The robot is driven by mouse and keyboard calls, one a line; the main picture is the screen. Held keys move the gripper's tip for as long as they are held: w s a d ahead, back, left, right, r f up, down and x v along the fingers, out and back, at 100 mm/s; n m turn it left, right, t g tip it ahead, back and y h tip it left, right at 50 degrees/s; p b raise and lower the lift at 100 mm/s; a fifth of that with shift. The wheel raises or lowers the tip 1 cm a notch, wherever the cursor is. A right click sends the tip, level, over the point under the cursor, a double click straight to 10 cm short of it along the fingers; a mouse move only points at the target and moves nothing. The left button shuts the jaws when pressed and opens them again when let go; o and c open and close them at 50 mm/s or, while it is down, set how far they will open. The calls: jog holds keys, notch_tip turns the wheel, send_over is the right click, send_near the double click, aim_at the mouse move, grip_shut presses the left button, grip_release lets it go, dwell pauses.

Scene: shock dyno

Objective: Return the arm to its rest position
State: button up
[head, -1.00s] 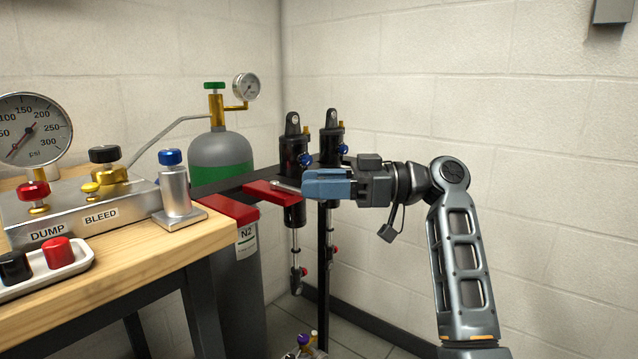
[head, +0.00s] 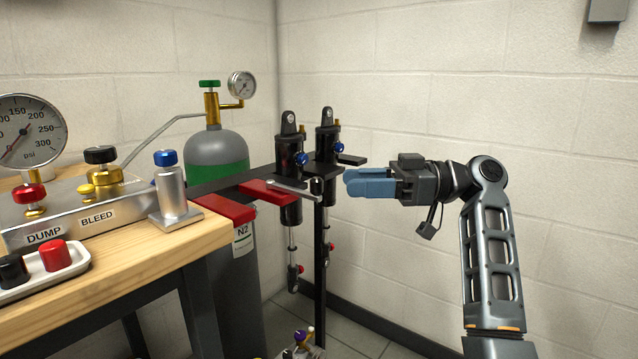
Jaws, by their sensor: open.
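My gripper (head: 352,183) is in the head view at the middle, with blue fingers pointing left. It is open and empty. It hangs in the air just right of two black shock absorbers, the left one (head: 289,155) and the right one (head: 326,145), held upright at a dark rail. A small gap shows between the fingertips and the red-handled clamp (head: 266,191) with its silver bar. My arm reaches in from the lower right.
A wooden bench (head: 150,262) on the left carries a gauge and valve panel (head: 70,218), a silver canister with a blue cap (head: 170,190) and a tray (head: 75,268). A green-grey gas bottle (head: 216,150) stands behind. The space before the right wall is clear.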

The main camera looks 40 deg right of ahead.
jog(key=s+a+f+m+t+h, duration=0.15)
jog(key=a+f+m+h, duration=0.3)
jog(key=f, duration=0.65)
jog(key=a+f+m+t+h, duration=0.25)
jog(key=f+m, duration=0.35)
jog(key=f, duration=0.5)
jog(key=s+a+f+m+g+h, duration=0.1)
jog(key=s+a+f+m+h, duration=0.15)
jog(key=s+f, duration=0.45)
jog(key=s+a+f+m+g+h, duration=0.1)
jog(key=s+a+f+h, duration=0.35)
jog(key=s, duration=0.35)
jog(key=s+a+r+n+t, duration=0.15)
jog(key=s+r, duration=0.35)
jog(key=s, duration=0.6)
jog(key=s+a+r+n+t, duration=0.15)
jog(key=s+r, duration=0.35)
jog(key=s, duration=0.5)
notch_tip(320, 180, up, 20)
jog(key=a+p, duration=0.1)
jog(key=p, duration=1.8)
jog(key=shift+s+g+h+p, duration=0.3)
jog(key=shift+s+g, duration=0.1)
